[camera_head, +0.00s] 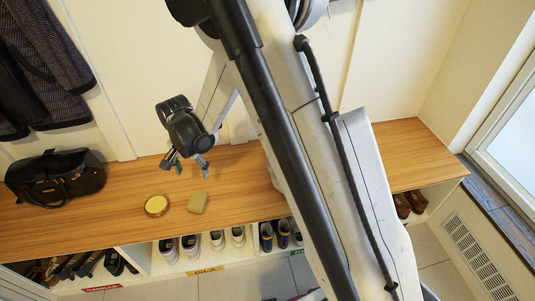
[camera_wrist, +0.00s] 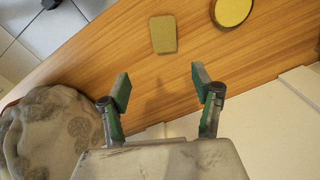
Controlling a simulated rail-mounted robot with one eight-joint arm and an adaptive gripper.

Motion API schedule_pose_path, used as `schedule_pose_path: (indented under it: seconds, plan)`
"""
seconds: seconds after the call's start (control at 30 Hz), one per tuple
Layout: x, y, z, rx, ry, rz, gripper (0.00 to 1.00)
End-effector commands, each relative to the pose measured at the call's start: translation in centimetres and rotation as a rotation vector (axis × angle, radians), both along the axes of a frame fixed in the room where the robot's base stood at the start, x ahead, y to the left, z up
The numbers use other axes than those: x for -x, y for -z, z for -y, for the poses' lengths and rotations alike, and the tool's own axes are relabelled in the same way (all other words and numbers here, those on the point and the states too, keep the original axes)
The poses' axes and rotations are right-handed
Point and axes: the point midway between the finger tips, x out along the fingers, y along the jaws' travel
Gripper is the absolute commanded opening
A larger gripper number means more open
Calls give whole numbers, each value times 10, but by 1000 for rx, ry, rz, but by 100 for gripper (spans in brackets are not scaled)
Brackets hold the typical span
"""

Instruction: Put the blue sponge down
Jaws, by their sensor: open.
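A small olive-tan block, like a sponge (camera_head: 197,203), lies flat on the wooden bench top (camera_head: 110,215). It also shows in the wrist view (camera_wrist: 163,35), beyond my fingertips. It does not look blue, and no blue sponge shows. My gripper (camera_head: 186,165) is above the bench, behind the block toward the wall. In the wrist view my gripper (camera_wrist: 160,82) has its two green-padded fingers wide apart, with nothing between them. The block is clear of both fingers.
A round yellow tin (camera_head: 156,205) is left of the block. A black bag (camera_head: 55,178) stands at the bench's left end. A grey patterned cloth item (camera_wrist: 52,135) lies left in the wrist view. Shoes (camera_head: 228,238) fill cubbies below. My arm hides the bench's middle right.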

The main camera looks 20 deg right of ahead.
Motion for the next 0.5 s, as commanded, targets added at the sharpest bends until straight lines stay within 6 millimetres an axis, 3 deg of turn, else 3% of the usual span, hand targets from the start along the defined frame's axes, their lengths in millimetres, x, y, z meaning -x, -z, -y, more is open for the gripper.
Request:
schedule_pose_path:
  seconds: [0.03, 0.2, 0.5]
  plan:
    - [5, -19, 7, -3, -13, 17, 62]
    - [19, -72, 29, -10, -74, 79, 62]
    - [60, -150, 68, -2, -180, 189, 62]
